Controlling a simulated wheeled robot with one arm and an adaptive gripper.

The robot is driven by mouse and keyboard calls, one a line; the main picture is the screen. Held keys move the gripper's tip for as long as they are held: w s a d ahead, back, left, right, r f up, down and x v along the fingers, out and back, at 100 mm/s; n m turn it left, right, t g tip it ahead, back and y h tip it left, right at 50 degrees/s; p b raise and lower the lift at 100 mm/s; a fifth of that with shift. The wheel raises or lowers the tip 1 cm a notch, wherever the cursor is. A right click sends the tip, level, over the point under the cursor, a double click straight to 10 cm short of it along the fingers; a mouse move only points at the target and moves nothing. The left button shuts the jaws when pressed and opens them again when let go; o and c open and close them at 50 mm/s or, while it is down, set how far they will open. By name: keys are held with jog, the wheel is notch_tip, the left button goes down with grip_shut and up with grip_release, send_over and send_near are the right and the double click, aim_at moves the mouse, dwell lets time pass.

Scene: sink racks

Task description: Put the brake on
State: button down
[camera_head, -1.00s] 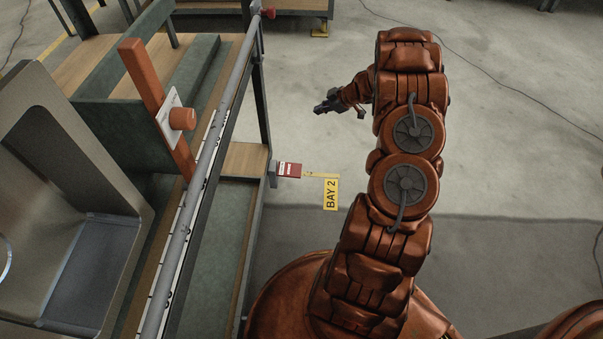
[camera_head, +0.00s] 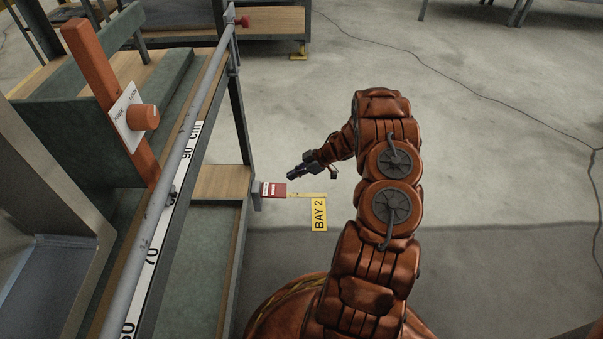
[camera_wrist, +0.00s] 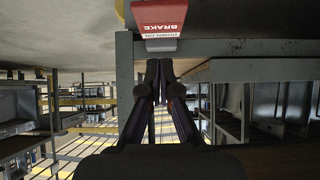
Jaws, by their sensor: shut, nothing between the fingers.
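The brake is a red pedal (camera_head: 273,189) with white lettering, sticking out from the lower corner of the rack beside the floor. In the wrist view the red pedal (camera_wrist: 159,17) is at the top centre, and its lettering reads BRAKE, upside down. My gripper (camera_head: 292,176) is just above and to the right of the pedal in the head view, pointing left. In the wrist view my gripper's fingertips (camera_wrist: 160,64) are together with nothing between them, a little below the pedal in the picture. I cannot tell whether they touch it.
The rack (camera_head: 222,182) with a grey rail and a centimetre scale stands on the left. An orange post carries a knob (camera_head: 143,117) with a FREE/LOCK label. A yellow BAY 2 sign (camera_head: 319,214) lies by the pedal. Open floor is on the right.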

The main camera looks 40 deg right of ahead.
aim_at(279, 190)
jog(key=f, duration=0.1)
jog(key=w+a+f+b, duration=0.1)
jog(key=f, duration=0.1)
jog(key=a+f+b, duration=0.1)
jog(key=shift+w+a+f, duration=0.1)
jog(key=shift+w+f, duration=0.25)
jog(key=shift+f, duration=0.05)
jog(key=shift+f+b, duration=0.35)
jog(key=shift+f, duration=0.4)
jog(key=shift+f, duration=0.1)
jog(key=shift+f+t+y, duration=0.8)
jog(key=shift+f+y, duration=0.2)
jog(key=shift+f, duration=0.65)
